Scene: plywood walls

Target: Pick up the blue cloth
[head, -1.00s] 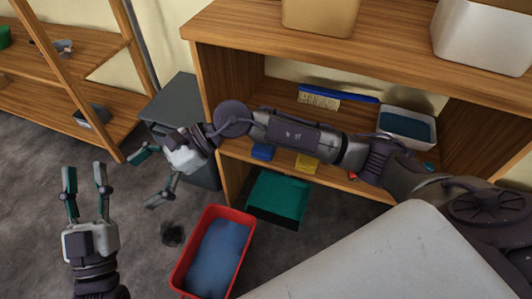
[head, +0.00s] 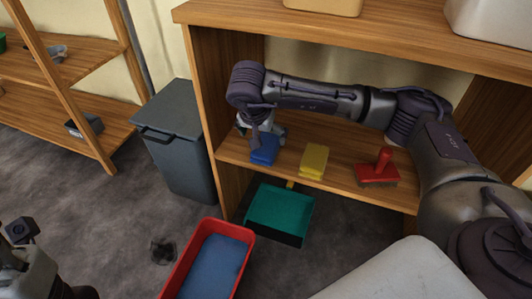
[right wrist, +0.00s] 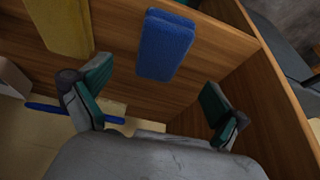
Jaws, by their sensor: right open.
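The blue cloth (head: 264,149) lies folded on the lower shelf, near its left end and front edge. In the right wrist view the blue cloth (right wrist: 166,45) lies ahead of the space between the two fingers. My right gripper (right wrist: 155,88) is open and empty, its fingers spread wider than the cloth. In the head view the right gripper (head: 261,128) hangs just above and behind the cloth, partly hidden by its own wrist. Contact with the cloth cannot be made out. My left gripper (head: 24,262) is cut off at the lower left edge, its fingers not clear.
A yellow sponge-like block (head: 314,161) and a red-handled brush (head: 378,170) stand right of the cloth. The shelf's left side panel (head: 214,95) is close. Below are a teal dustpan (head: 279,214) and a red tub (head: 181,262). A grey bin (head: 184,158) stands left.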

